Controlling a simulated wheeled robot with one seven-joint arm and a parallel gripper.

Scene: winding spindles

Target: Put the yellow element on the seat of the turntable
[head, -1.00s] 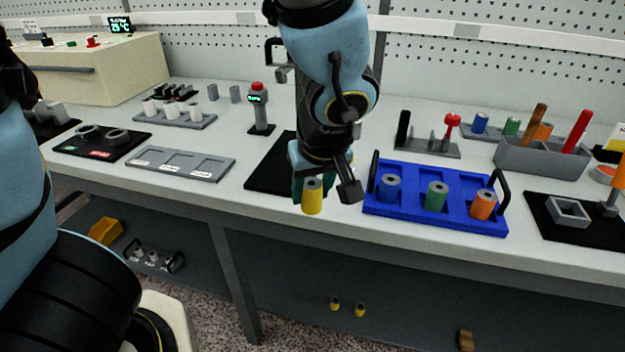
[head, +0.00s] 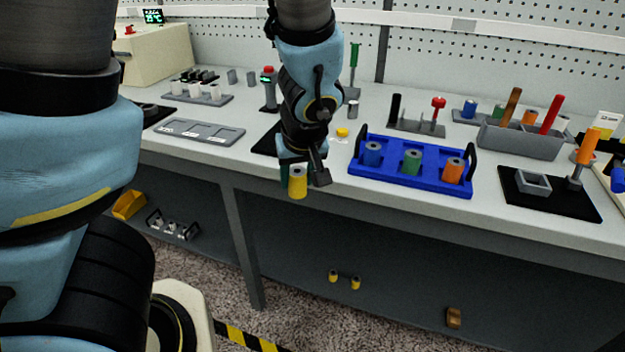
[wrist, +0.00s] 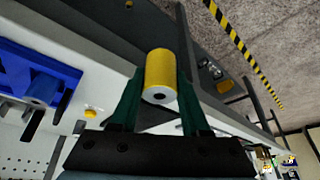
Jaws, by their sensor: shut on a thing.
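The yellow element (head: 298,183) is a yellow cylinder with a grey end and a dark centre hole. My gripper (head: 302,170) is shut on it and holds it roughly upright near the bench's front edge, left of the blue tray. In the wrist view the yellow element (wrist: 160,70) sits between the two green fingers of my gripper (wrist: 158,90). A black mat (head: 265,141) lies on the bench behind my arm. I cannot make out the turntable or its seat; my arm hides much of that area.
The blue tray (head: 400,187) holds a blue, a green and an orange cylinder. A small yellow knob (head: 342,132) is behind it, left. A grey tray (head: 198,133) lies at left, a grey bin (head: 520,140) at right. Two yellow cylinders (head: 344,279) are below the bench top.

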